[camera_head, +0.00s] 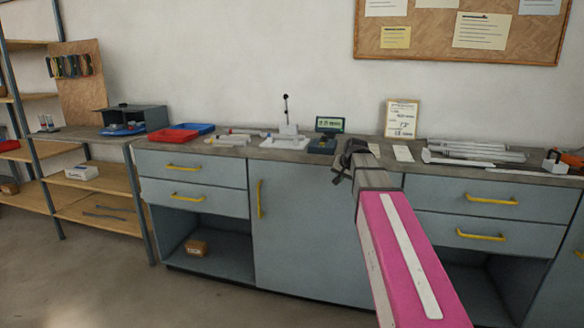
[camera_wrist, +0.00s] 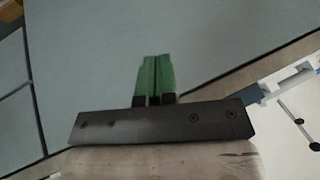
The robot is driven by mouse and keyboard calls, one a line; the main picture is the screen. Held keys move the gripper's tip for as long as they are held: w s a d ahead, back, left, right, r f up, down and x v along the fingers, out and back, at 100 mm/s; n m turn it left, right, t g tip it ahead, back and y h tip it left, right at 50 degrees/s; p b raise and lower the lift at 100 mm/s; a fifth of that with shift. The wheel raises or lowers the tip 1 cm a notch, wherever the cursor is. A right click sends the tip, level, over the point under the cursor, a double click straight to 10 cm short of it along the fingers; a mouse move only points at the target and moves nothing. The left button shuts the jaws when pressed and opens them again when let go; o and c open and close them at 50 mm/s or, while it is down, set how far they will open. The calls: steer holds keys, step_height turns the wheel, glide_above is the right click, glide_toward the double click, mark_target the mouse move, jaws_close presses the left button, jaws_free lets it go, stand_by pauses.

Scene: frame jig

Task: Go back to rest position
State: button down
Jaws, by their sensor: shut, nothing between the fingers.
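My gripper (camera_head: 345,164) is at the end of my pink arm in the head view, in front of the bench's front edge, right of the middle. In the wrist view its two green fingers (camera_wrist: 155,75) are pressed together with nothing between them. Behind the fingers in the wrist view is a smooth blue-grey cabinet front (camera_wrist: 215,50). My arm hides part of the bench top and the cabinets in the head view.
The grey bench top (camera_head: 365,158) carries a white lever press (camera_head: 288,137), a small display (camera_head: 330,124), red (camera_head: 173,135) and blue trays, and pale bars (camera_head: 470,150). Drawers with yellow handles (camera_head: 183,167) are below. Shelving (camera_head: 95,178) stands left. Floor in front is clear.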

steer(key=s+f+n+g+h, duration=0.2)
steer(key=s+f+g, duration=0.4)
steer(key=s+f, duration=2)
step_height(320, 180, down, 5)
steer(key=shift+s+r+n, duration=0.2)
steer(key=shift+s+n, duration=0.05)
steer(key=shift+n, duration=0.55)
steer(key=shift+d, duration=0.1)
